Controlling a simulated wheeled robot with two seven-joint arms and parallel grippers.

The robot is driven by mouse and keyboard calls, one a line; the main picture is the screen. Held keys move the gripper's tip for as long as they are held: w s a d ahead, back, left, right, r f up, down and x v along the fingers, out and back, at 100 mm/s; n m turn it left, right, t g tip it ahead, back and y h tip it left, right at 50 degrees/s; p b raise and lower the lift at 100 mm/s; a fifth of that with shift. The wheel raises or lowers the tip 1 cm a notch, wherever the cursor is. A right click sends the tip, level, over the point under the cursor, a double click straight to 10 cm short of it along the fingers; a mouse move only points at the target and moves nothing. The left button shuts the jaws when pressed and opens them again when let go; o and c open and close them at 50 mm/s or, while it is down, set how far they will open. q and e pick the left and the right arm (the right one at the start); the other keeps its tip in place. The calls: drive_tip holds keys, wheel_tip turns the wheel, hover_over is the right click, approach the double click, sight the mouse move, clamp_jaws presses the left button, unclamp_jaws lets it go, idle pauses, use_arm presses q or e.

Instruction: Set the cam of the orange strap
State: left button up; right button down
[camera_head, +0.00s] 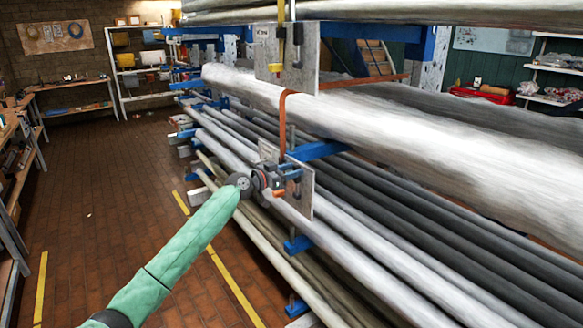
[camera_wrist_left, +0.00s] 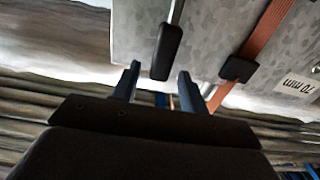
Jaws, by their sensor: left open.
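The orange strap (camera_head: 283,125) loops over a thick pale pole and runs down to a grey metal plate (camera_head: 305,200). In the left wrist view the orange strap (camera_wrist_left: 268,35) crosses the plate (camera_wrist_left: 215,30) and passes at a black block (camera_wrist_left: 239,69). A thin metal lever with a black handle (camera_wrist_left: 167,52) stands left of it. My left gripper (camera_head: 290,176) is at the plate. In the left wrist view its fingers (camera_wrist_left: 159,72) are apart, with the handle's end between the tips in the picture; contact cannot be told. Which part is the cam is unclear.
The thick pale pole (camera_head: 400,125) lies above several long tubes on blue rack arms (camera_head: 320,150). An upper plate (camera_head: 270,55) carries a yellow strap (camera_head: 281,20). The tiled floor (camera_head: 100,200) at left is open, up to a bench (camera_head: 15,150).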

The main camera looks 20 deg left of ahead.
drive_tip(key=shift+s, duration=0.25)
use_arm(q)
drive_tip(key=shift+w+d, duration=0.1)
clamp_jaws()
use_arm(e)
drive_tip(key=shift+f, duration=0.15)
